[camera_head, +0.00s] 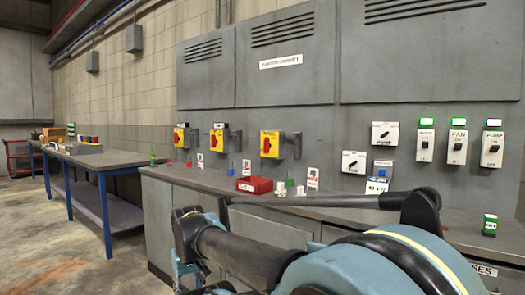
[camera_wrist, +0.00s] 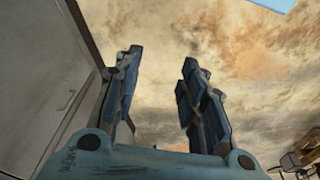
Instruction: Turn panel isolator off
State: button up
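Three yellow isolator boxes with red rotary handles are on the grey panel in the head view: a left one (camera_head: 181,138), a middle one (camera_head: 218,139) and a right one (camera_head: 270,145). Their labels are too small to read, so I cannot tell which is the panel isolator. Their handle positions are also unclear. My gripper (camera_wrist: 160,62) is open in the wrist view, its two fingers apart with nothing between them. It points at bare floor beside a grey cabinet (camera_wrist: 45,75). In the head view my arm lies low before the counter, well below the isolators.
The grey counter (camera_head: 160,172) juts out under the panel, holding a red bin (camera_head: 254,185), small tags and a green-topped block (camera_head: 489,225). Switches such as FAN (camera_head: 457,147) are to the right. A blue-legged table (camera_head: 110,159) stands left. Floor (camera_head: 50,245) is clear there.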

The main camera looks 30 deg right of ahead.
jog(key=w+d+r+m+t+h, duration=0.2)
jog(key=w+d+r+m+h, duration=0.75)
jog(key=w+d+r, duration=1.4)
jog(key=m+t+h, duration=0.3)
jog(key=m+h, duration=0.1)
jog(key=h, duration=0.3)
send_near(265, 146)
jog(key=x, duration=0.9)
jog(key=shift+w+d+f, duration=0.15)
jog(key=shift+w+d, duration=0.1)
jog(key=shift+d, duration=0.05)
grip_shut()
